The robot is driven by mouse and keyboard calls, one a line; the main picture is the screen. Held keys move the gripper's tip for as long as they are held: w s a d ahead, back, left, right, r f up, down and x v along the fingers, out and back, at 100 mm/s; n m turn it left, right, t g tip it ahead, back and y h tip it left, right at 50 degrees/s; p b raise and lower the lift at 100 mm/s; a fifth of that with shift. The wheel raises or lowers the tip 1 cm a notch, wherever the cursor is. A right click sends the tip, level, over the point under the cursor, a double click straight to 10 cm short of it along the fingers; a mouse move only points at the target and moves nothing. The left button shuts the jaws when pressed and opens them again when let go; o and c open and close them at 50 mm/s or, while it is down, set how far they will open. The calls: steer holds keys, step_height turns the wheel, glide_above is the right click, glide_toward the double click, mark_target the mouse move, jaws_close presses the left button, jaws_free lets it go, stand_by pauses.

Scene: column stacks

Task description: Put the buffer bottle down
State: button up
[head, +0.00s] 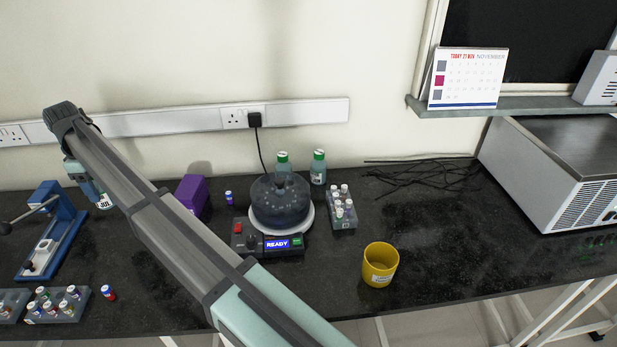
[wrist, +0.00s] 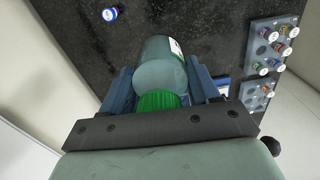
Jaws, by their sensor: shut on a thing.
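My gripper (wrist: 160,82) is shut on a bottle with a green cap (wrist: 158,100) and a pale teal body (wrist: 160,60), with a finger on each side. The cap is towards my palm and the body points away, with a white and green label at its edge. In the head view, the held bottle (head: 104,201) shows in part at the left, over the bench between the blue press and the purple box. My arm hides some of it there. I cannot tell whether its base touches the bench.
Two similar green-capped bottles (head: 318,168) stand behind the centrifuge (head: 280,204). A blue press (head: 50,232), a purple box (head: 192,193), vial racks (head: 57,312) and a yellow cup (head: 380,265) stand on the black bench (head: 445,225). Bench right of the cup is largely clear.

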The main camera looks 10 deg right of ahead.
step_height(320, 180, up, 3)
steer(key=shift+r, duration=0.1)
steer(key=w+d+m, duration=0.3)
steer(key=w+d, duration=0.3)
steer(key=d, duration=0.5)
steer(key=w+d+m, duration=0.2)
steer(key=w+d, duration=0.3)
steer(key=d, duration=0.7)
steer(key=w+d+m, duration=0.3)
steer(key=w+d, duration=0.3)
steer(key=d, duration=0.5)
steer(key=d+m, duration=0.9)
steer(key=d, duration=3)
steer(key=shift+w+a+f, duration=0.15)
steer(key=shift+f, duration=2.4)
steer(key=shift+w+a+f, duration=0.2)
steer(key=shift+f, duration=2.3)
steer(key=shift+w+a+f, duration=0.15)
steer(key=shift+f, duration=2.4)
steer(key=shift+f, duration=0.15)
